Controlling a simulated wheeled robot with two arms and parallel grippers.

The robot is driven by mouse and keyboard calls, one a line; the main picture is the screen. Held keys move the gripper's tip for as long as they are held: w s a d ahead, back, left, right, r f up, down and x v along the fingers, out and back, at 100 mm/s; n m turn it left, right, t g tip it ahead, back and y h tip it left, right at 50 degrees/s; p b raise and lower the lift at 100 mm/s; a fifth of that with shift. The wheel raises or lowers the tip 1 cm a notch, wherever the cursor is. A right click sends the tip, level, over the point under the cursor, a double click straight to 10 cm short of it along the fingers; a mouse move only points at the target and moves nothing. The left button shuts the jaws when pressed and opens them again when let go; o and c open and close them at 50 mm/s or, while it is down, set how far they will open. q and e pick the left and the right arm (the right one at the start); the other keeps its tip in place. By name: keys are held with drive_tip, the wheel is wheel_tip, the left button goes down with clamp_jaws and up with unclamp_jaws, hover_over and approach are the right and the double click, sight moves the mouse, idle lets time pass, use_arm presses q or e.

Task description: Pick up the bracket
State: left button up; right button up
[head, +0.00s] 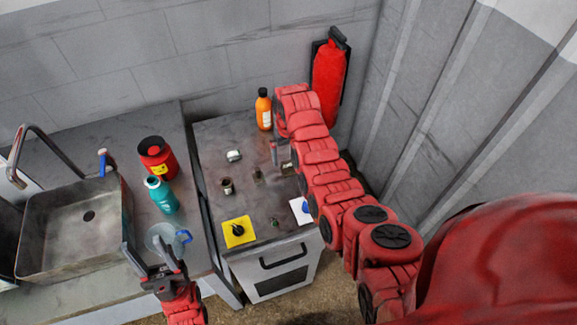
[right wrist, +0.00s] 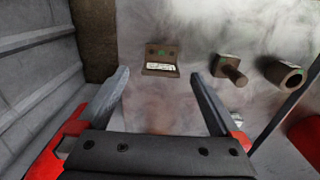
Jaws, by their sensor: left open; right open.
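The fingers are open and empty, apart from the bracket. In the head view the bracket (head: 287,167) shows beside my right arm, which partly covers it; the right gripper is mostly hidden there.
A bolt (right wrist: 231,70) and a hollow cylinder (right wrist: 284,73) lie beside the bracket. An orange bottle (head: 264,110) stands at the table's back. A red extinguisher (head: 328,82) hangs on the wall. A sink (head: 75,232), teal bottle (head: 161,195) and red canister (head: 158,158) are at left.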

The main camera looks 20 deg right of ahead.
sight(289, 161)
wheel_tip(289, 161, down, 3)
drive_tip(key=shift+r+p, duration=0.15)
drive_tip(key=shift+p, duration=0.7)
drive_tip(key=shift+f, duration=0.8)
clamp_jaws()
